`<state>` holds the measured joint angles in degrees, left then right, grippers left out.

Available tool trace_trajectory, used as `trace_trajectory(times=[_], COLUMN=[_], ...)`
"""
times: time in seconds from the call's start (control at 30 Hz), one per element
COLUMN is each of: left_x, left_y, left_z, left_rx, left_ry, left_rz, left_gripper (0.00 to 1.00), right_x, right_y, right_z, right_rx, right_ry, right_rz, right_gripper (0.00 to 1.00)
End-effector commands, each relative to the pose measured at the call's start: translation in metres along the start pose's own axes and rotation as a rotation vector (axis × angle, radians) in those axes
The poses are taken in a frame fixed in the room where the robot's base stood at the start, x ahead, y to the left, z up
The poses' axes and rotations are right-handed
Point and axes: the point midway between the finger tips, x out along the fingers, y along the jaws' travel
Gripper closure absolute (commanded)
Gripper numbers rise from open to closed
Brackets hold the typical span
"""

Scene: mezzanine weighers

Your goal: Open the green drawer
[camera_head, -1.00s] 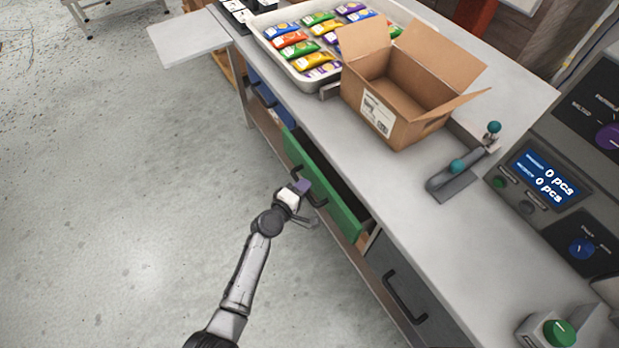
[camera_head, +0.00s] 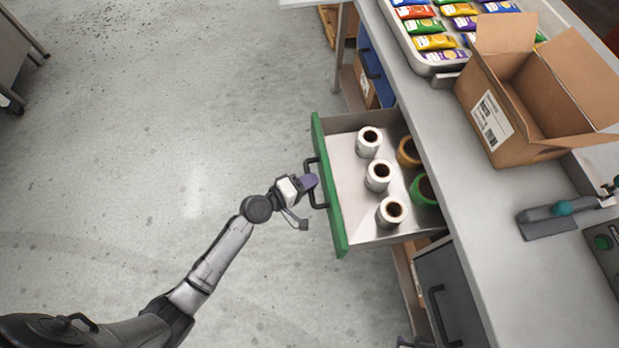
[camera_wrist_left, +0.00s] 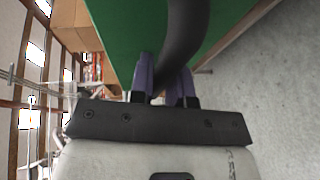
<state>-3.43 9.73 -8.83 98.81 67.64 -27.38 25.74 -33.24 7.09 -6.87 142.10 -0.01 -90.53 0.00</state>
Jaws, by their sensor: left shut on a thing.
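The green drawer (camera_head: 325,190) is pulled well out from under the bench in the head view. Its black bar handle (camera_head: 317,183) is on the green front. White label rolls (camera_head: 378,176), a brown roll and a green roll stand inside it. My left gripper (camera_head: 311,182) is at the handle. In the left wrist view its purple fingers (camera_wrist_left: 162,85) are shut around the black handle (camera_wrist_left: 180,45), with the green front (camera_wrist_left: 115,35) behind it. The fingers hide part of the handle. My right gripper does not show clearly.
The bench top (camera_head: 440,170) carries a tray (camera_head: 400,45) of coloured packets, an open cardboard box (camera_head: 540,100) and a grey sealer-like tool (camera_head: 548,222).

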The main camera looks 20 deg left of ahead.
Motion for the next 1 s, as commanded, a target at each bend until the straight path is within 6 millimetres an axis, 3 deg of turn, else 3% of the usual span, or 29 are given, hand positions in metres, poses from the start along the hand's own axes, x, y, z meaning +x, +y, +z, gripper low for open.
trace_trajectory(times=[0.5,0.53,0.77,1.0], left_x=[-0.0016,-0.0016,-0.0015,-0.0019], left_y=[-0.0005,-0.0004,-0.0004,-0.0003], left_z=[0.0004,0.0004,0.0006,0.0008], left_rx=[0.002,0.002,0.002,0.002], left_ry=[-0.009,-0.009,-0.009,-0.01], left_rz=[0.001,0.001,0.001,0.001], left_gripper=[1.0,0.82,0.6,0.59], right_x=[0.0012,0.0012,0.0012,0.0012], right_y=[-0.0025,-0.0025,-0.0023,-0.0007], right_z=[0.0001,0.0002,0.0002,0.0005], right_rx=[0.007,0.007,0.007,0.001], right_ry=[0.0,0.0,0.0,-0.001], right_rz=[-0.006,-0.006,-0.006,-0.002], right_gripper=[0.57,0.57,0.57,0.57])
